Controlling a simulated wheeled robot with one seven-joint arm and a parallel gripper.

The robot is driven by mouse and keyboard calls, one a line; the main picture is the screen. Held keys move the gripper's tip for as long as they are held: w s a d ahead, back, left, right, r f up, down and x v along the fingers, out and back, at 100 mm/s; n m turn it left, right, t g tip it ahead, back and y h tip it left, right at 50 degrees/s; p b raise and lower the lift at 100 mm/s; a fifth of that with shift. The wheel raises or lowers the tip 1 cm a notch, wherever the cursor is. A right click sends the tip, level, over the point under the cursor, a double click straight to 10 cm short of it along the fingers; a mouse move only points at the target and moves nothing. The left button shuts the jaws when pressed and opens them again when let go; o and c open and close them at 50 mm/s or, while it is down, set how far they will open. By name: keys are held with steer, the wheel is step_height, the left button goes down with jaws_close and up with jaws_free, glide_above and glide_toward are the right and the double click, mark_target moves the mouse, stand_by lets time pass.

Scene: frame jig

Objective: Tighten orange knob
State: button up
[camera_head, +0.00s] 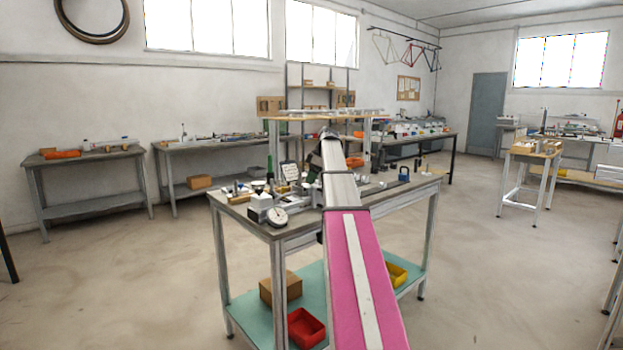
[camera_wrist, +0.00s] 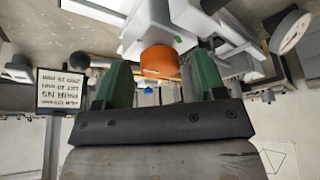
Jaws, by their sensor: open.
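The orange knob (camera_wrist: 160,62) shows at the centre of the wrist view, mounted under a light grey and white jig part (camera_wrist: 150,28) in this upside-down picture. My gripper (camera_wrist: 160,82) has two green fingers, set wide apart, one on each side of the knob in the picture. I see a gap between each finger and the knob, and nothing is held. I cannot tell how deep the knob lies between the fingers. In the head view my arm reaches over the workbench (camera_head: 295,230) and hides the knob.
A dial gauge (camera_head: 277,216) stands at the bench's front left corner; it also shows in the wrist view (camera_wrist: 290,32). A printed card (camera_wrist: 62,92) and a black ball (camera_wrist: 79,60) are left of the fingers. A red bin (camera_head: 306,328) sits on the lower shelf.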

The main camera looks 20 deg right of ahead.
steer(key=shift+f, duration=0.15)
steer(key=c, duration=0.9)
steer(key=shift+m, duration=0.4)
steer(key=m+t, duration=0.1)
steer(key=m, duration=0.2)
steer(key=shift+s+a+h, duration=0.1)
steer(key=shift+s+h, duration=0.05)
steer(key=shift+h, duration=0.25)
steer(key=m+t+h, duration=0.1)
steer(key=m, duration=0.3)
steer(key=shift+m, duration=0.3)
steer(key=m+h, duration=0.1)
steer(key=m, duration=0.2)
steer(key=shift+a+m+t+h, duration=0.1)
steer(key=shift+m+t+h, duration=0.2)
steer(key=shift+t+h, duration=0.1)
steer(key=shift+m+h, duration=0.7)
steer(key=shift+m, duration=1.1)
